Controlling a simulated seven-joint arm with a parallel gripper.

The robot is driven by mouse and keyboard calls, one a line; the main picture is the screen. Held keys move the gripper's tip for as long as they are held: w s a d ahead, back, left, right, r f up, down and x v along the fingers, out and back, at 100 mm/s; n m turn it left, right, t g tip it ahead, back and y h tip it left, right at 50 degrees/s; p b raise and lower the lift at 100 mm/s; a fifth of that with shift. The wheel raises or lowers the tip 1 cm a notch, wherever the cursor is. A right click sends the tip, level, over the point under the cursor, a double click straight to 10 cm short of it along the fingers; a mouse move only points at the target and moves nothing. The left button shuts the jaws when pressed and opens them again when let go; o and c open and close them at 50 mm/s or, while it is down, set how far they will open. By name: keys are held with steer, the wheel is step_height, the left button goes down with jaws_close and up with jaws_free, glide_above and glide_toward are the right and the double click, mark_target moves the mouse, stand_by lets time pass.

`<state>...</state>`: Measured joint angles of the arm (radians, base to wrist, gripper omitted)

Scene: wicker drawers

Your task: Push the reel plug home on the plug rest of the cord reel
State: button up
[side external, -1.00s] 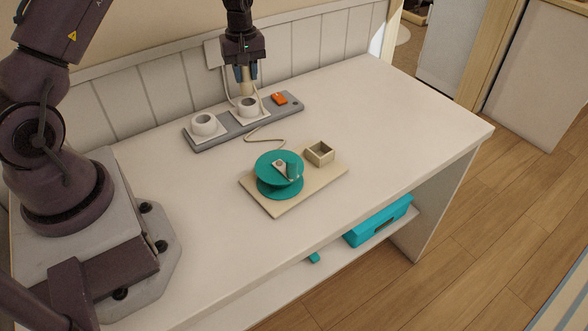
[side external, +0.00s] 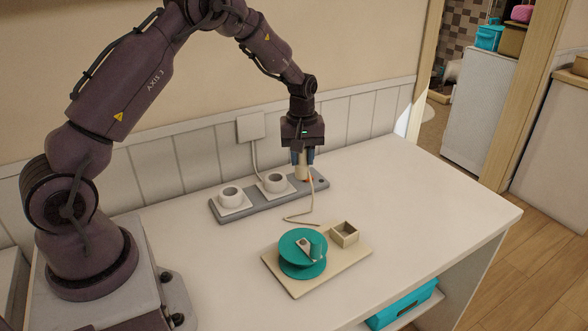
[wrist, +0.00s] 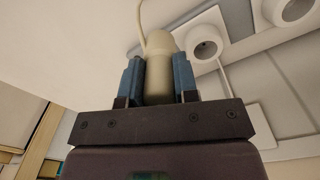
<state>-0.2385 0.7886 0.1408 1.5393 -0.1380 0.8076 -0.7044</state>
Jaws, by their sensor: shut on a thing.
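My gripper (side external: 302,157) is shut on the cream reel plug (side external: 300,172), above the right end of the power strip. In the wrist view, the plug (wrist: 159,72) sits between the blue fingers, with its pale cord (wrist: 142,22) at the far end. The cord (side external: 316,205) hangs down to the table in the side view. The teal cord reel (side external: 301,262) stands on a cream board (side external: 299,289). A square, open-topped cream box (side external: 344,235), apparently the plug rest, stands on the board to the right of the reel. The plug is apart from it.
The grey power strip (side external: 250,207) carries two round white sockets, left (side external: 231,196) and right (side external: 275,183). A wall plate (side external: 250,126) and panelled wall stand behind. The white table (side external: 420,190) is clear on the right. A teal box (side external: 402,303) is on the shelf below.

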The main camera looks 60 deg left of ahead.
steer(key=w+d+r+m, duration=0.2)
steer(key=d+m, duration=0.1)
steer(key=d, duration=1.3)
steer(key=shift+r, duration=0.15)
steer(key=shift+f, duration=2.9)
steer(key=shift+f, duration=2.2)
steer(key=o, duration=1)
steer(key=shift+o, duration=0.2)
